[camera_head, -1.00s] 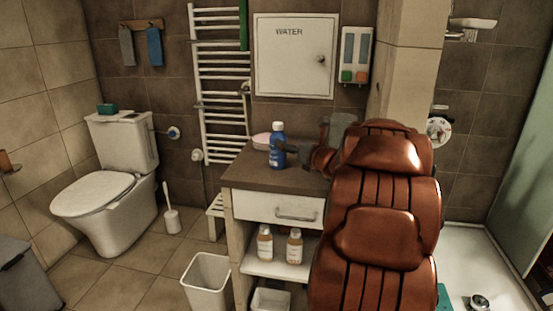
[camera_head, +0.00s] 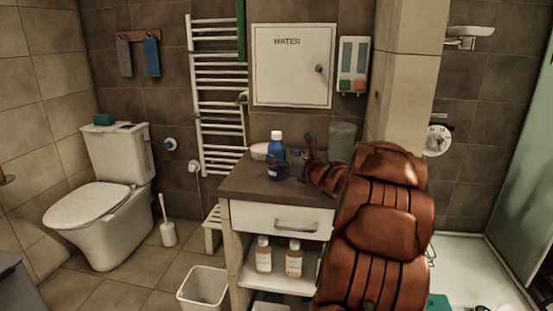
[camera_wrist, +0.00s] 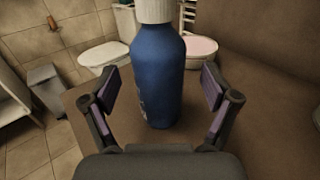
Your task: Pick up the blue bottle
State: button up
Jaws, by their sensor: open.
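The blue bottle (camera_head: 276,157) with a white cap stands upright on the dark top of the drawer unit (camera_head: 240,181). In the wrist view the bottle (camera_wrist: 160,80) is large and central, with part of a pale label on its left side. My gripper (camera_wrist: 162,92) is open, with one finger on each side of the bottle and a visible gap at both sides. In the head view my gripper (camera_head: 295,163) is dark and small, just right of the bottle. The far side of the bottle is hidden.
A pinkish rounded item (camera_head: 259,151) lies behind the bottle, to its left. A greenish translucent container (camera_head: 342,142) stands at the back right. Two amber bottles with white caps, one here (camera_head: 264,258), stand on the shelf below. A white bin (camera_head: 204,287) stands on the floor.

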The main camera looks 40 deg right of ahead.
jog(key=shift+w+d, duration=0.1)
jog(key=shift+w, duration=1.2)
jog(key=shift+c, duration=0.4)
jog(key=c, duration=1.3)
